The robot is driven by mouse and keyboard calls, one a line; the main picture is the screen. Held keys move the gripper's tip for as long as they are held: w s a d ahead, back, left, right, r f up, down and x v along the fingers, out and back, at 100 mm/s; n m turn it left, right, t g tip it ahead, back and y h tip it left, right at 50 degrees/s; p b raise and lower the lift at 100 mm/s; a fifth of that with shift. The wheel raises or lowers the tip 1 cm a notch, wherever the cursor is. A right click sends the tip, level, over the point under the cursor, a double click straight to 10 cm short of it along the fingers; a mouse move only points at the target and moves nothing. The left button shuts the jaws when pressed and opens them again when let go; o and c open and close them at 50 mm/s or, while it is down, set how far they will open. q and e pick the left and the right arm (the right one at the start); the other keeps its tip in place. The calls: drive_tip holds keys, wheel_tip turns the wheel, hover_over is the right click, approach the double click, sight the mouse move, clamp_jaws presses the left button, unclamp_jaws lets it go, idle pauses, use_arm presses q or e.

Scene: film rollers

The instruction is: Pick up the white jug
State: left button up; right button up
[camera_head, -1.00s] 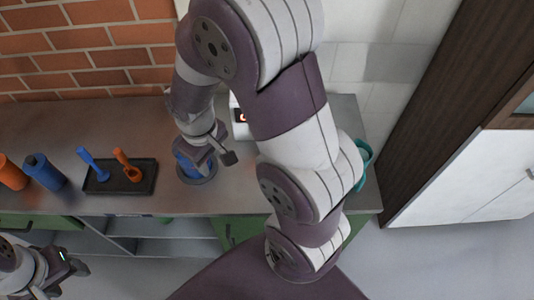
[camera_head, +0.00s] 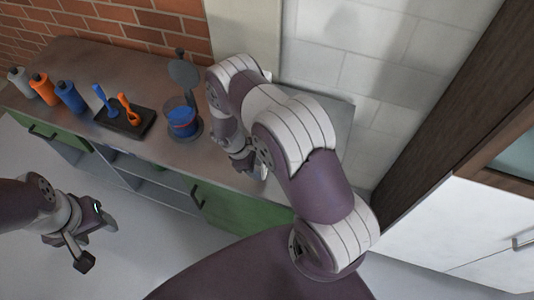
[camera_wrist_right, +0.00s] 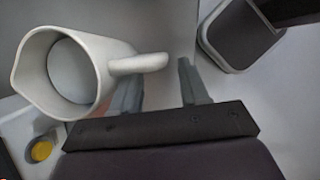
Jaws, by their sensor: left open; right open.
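The white jug (camera_wrist_right: 72,72) shows in the right wrist view at the left, its open mouth toward the camera and its spout at the lower left. Its handle (camera_wrist_right: 138,63) points right, toward the space between the fingers. My right gripper (camera_wrist_right: 160,82) is open, with one finger close by the handle and partly behind it; I cannot tell whether they touch. In the head view my right gripper (camera_head: 243,160) is low over the counter, and my arm hides the jug there. My left gripper (camera_head: 97,240) is open and empty in front of the counter.
On the counter (camera_head: 150,165) stand a clear container with blue contents (camera_head: 182,123), a black tray (camera_head: 128,124) with blue and orange tools, and several bottles (camera_head: 70,97). The right wrist view shows a dark rounded pad (camera_wrist_right: 240,33) and a white device with a yellow knob (camera_wrist_right: 40,150).

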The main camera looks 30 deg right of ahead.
drive_tip(key=shift+w+f, duration=0.15)
drive_tip(key=shift+f, duration=0.5)
drive_tip(key=shift+s+d, duration=0.2)
drive_tip(key=shift+c, duration=0.9)
drive_tip(key=shift+s+r, duration=0.1)
drive_tip(key=c, duration=0.5)
clamp_jaws()
drive_tip(key=shift+w+a, duration=0.1)
drive_tip(key=shift+w, duration=0.1)
